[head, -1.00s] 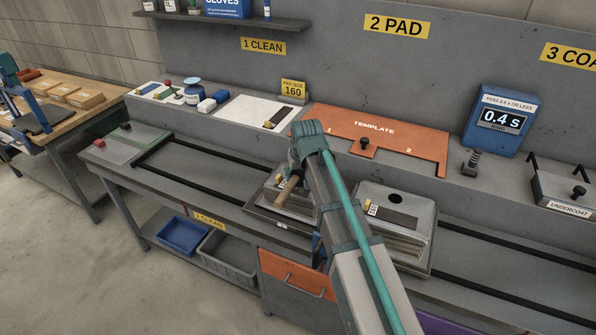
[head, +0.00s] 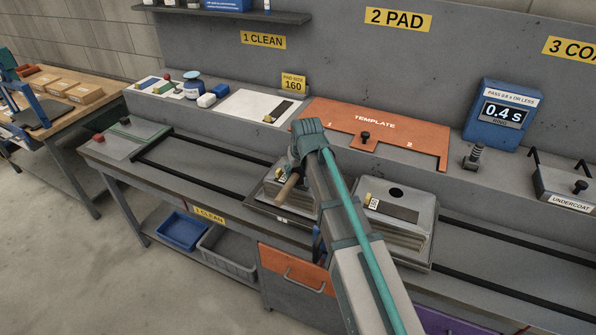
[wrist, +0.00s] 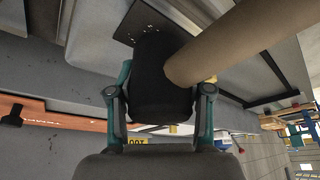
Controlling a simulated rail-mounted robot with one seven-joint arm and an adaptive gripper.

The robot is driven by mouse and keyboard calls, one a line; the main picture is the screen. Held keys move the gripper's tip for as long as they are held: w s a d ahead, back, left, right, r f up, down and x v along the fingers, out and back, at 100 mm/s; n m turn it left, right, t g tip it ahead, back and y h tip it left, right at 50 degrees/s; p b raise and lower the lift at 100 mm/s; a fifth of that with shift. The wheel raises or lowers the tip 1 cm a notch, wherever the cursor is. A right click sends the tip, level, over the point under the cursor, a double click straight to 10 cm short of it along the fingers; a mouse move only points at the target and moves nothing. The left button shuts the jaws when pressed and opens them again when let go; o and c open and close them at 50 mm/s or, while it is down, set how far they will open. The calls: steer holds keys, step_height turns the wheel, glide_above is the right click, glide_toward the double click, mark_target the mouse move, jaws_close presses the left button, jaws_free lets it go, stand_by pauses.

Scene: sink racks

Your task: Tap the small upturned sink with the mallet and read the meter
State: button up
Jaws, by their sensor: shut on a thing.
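My gripper (wrist: 158,92) is shut on the mallet's black head (wrist: 160,75). Its pale wooden handle (wrist: 235,40) runs to the upper right in the wrist view and also shows in the head view (head: 289,187). The mallet is at the left upturned steel sink (head: 300,213), partly hidden by my arm; I cannot tell if they touch. A second upturned sink (head: 412,232), with a dark pad (head: 390,207) and a round hole, sits to the right. Their relative sizes are unclear. The blue meter (head: 486,128) reads 0.4 s; its label says pass 0.6 s or less.
An orange template (head: 425,145) lies on the ledge behind the sinks. A post (head: 473,157) stands beside the meter, and an undercoat tray (head: 565,190) is farther right. Dark rails (head: 215,170) run along the bench.

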steer(key=shift+f, duration=0.55)
stand_by(1.4)
steer(key=shift+r, duration=0.1)
steer(key=shift+r+p, duration=1.95)
steer(key=shift+r, duration=1.5)
